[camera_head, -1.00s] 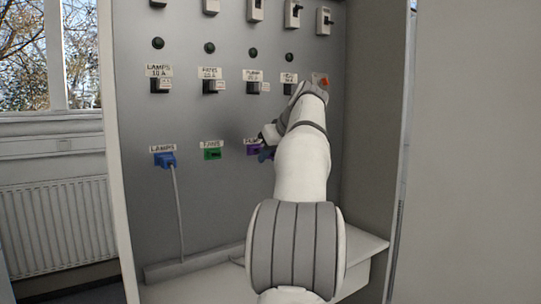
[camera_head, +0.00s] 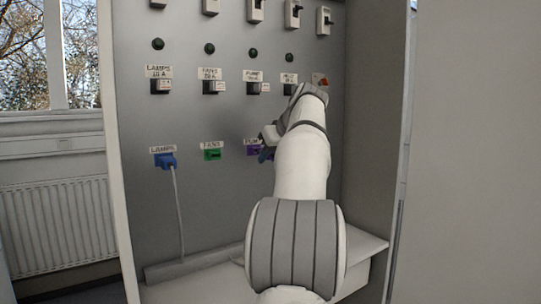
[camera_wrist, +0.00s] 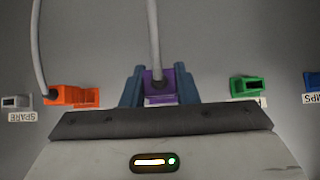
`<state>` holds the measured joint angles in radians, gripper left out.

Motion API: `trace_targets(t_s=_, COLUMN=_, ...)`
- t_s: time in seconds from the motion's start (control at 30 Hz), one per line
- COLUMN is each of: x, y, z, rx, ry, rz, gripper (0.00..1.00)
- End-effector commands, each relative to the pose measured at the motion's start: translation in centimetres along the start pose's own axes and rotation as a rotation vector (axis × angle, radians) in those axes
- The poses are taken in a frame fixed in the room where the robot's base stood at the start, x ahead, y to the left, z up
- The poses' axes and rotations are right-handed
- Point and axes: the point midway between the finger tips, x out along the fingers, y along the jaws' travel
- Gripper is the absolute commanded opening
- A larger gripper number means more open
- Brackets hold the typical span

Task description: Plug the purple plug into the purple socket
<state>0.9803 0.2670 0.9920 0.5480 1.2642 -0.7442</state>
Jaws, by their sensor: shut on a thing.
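My gripper (camera_wrist: 160,82) is shut on the purple plug (camera_wrist: 181,77), its blue fingers on either side of it in the wrist view. A grey cable (camera_wrist: 154,35) leaves the plug toward the top of that view. The purple socket (camera_head: 252,150) shows in the head view on the grey panel, just left of my gripper and partly covered by it. The plug is at or very close to the panel in line with the socket. I cannot tell how deep the plug sits, because my gripper hides the joint.
A blue plug (camera_head: 166,161) with a cable is at the lamps socket. A green socket (camera_head: 212,154) is empty beside it. An orange plug (camera_wrist: 62,95) with a cable is at the orange socket (camera_wrist: 90,97). An empty grey socket (camera_wrist: 16,102) is at the spare label. Switches line the panel above.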

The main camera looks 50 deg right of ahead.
Motion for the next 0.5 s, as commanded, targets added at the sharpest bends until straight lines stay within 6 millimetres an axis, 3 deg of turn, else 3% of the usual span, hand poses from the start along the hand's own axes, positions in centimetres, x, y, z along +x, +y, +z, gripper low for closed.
trace_targets(t_s=0.5, x=0.4, y=0.01, z=-0.43, rx=-0.001, ry=0.001, rz=0.0, gripper=0.14)
